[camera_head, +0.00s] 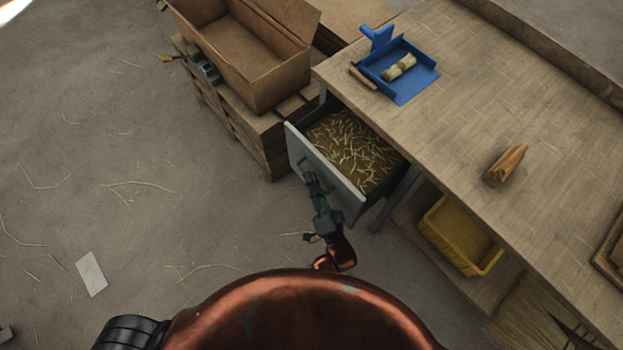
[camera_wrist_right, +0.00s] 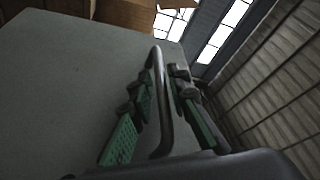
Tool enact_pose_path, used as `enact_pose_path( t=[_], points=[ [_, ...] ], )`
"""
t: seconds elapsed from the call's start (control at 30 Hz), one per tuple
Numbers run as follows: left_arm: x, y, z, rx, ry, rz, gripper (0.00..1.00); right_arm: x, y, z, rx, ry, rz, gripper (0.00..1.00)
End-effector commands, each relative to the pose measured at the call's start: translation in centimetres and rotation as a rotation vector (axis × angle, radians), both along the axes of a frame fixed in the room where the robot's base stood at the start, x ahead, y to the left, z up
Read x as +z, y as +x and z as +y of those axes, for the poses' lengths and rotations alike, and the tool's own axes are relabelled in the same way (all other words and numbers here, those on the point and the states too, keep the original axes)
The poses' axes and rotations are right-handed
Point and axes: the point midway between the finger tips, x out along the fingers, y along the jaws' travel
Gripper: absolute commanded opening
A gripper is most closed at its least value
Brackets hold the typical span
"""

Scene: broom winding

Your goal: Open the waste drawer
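The waste drawer (camera_head: 352,153) stands pulled out from under the workbench's left end, with straw-like scraps inside. Its grey front panel (camera_head: 318,172) faces lower left and also shows in the right wrist view (camera_wrist_right: 70,85). The metal bar handle (camera_wrist_right: 160,100) stands out from the panel. My right gripper (camera_head: 309,172) is at the panel. In the right wrist view, its green-padded fingers (camera_wrist_right: 163,75) lie on both sides of the handle, with the tips close against it. It looks shut on the handle. My left gripper is not in view.
The workbench (camera_head: 470,110) holds a blue dustpan (camera_head: 412,91) and a wooden piece (camera_head: 506,165). A yellow bin (camera_head: 458,236) sits on the lower shelf. A cardboard box (camera_head: 243,60) on a pallet (camera_head: 247,132) stands close behind the drawer. The floor (camera_head: 120,180) at left is mostly clear.

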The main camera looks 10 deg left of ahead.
Motion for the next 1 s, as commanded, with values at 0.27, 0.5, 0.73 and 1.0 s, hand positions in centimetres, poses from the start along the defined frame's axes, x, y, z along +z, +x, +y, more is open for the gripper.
enact_pose_path(
  t=[0.27,0.5,0.73,1.0],
  points=[
    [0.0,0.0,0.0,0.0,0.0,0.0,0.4,0.1,0.0,0.0,0.0,0.001,-0.002,0.26],
    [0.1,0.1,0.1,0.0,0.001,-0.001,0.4,-0.2,-0.8,-0.5,0.0,-0.001,0.0,0.26],
    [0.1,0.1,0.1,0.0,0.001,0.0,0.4,-1.2,-4.5,-2.7,0.0,-0.001,0.002,0.26],
    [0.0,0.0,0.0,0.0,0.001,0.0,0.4,-2.2,-8.7,-5.1,0.001,-0.001,0.0,0.26]
  ],
)
